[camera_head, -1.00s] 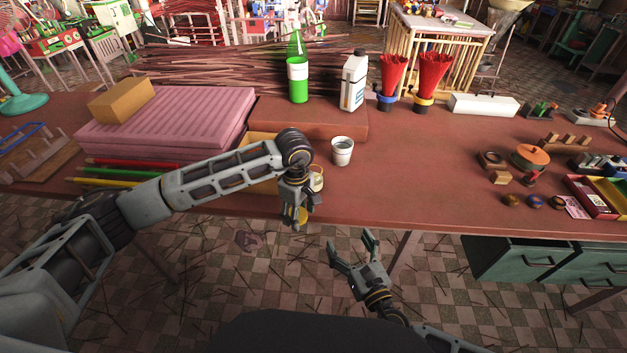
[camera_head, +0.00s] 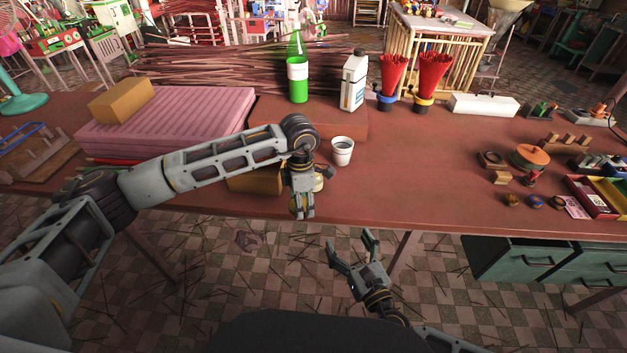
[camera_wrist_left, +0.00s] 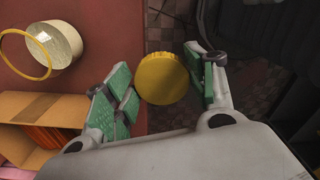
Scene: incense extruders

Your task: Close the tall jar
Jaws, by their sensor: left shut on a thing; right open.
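My left gripper (camera_head: 302,212) hangs over the table's front edge. In the left wrist view its fingers (camera_wrist_left: 165,82) are shut on a round yellow lid (camera_wrist_left: 163,78), clear of any jar. The lid is mostly hidden by the fingers in the head view. A jar with cream-coloured contents (camera_wrist_left: 58,45) and a thin yellow rim (camera_wrist_left: 25,56) stands apart from the lid in the left wrist view. In the head view this jar (camera_head: 320,181) is partly hidden behind my left gripper. My right gripper (camera_head: 350,248) is open and empty, below the table's front edge.
A white cup (camera_head: 342,150) stands just behind the jar. An open cardboard box (camera_wrist_left: 45,105) is beside the jar, partly behind my left arm. A green bottle (camera_head: 298,80) and white bottle (camera_head: 353,82) stand farther back. The table's middle right (camera_head: 420,165) is clear.

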